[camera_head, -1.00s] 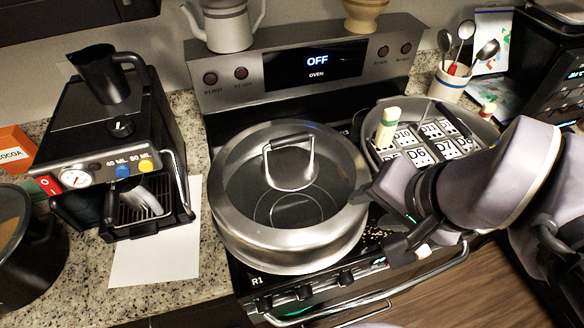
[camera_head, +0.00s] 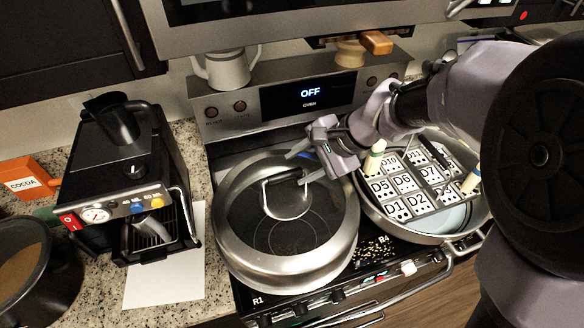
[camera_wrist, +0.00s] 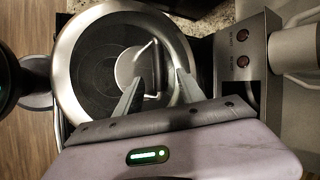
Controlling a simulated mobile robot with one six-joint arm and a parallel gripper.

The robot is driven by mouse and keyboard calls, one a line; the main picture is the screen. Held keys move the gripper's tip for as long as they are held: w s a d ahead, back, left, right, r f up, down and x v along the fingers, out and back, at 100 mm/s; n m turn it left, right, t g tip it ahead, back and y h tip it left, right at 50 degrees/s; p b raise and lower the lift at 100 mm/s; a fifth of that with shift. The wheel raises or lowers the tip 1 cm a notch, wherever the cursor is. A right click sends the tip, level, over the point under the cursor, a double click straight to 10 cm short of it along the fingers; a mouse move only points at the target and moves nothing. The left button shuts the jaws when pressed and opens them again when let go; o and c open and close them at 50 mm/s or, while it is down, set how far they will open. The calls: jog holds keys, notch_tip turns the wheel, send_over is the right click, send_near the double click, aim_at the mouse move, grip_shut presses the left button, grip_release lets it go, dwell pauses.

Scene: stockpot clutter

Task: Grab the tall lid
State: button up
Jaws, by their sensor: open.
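The tall lid (camera_head: 290,232) is a round glass lid with a wide steel rim and an arched handle (camera_head: 286,197). It sits on the stove's left side, and what is under it is hidden. It also shows in the wrist view (camera_wrist: 98,75), with its handle (camera_wrist: 150,66) in the middle. My gripper (camera_head: 297,168) is open above the far right part of the lid, close to the handle. In the wrist view my gripper's fingers (camera_wrist: 157,84) point at the lid, apart, with the handle showing between and beyond them. I cannot tell whether a finger touches the handle.
A wide pan (camera_head: 440,235) with a rack of labelled cards stands right of the lid. A coffee machine (camera_head: 125,180) stands on the left counter beside white paper (camera_head: 165,285). The oven panel (camera_head: 310,97) rises behind, with a white pitcher (camera_head: 228,68) on top.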

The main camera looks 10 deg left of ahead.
aim_at(287, 174)
jog(key=b+x, duration=0.1)
jog(key=x, duration=0.5)
jog(key=shift+s+a+f, duration=0.15)
jog(key=shift+a+f, duration=0.05)
jog(key=shift+a, duration=0.1)
jog(key=shift+s+d+r, duration=0.1)
jog(key=shift+c, duration=0.7)
grip_shut()
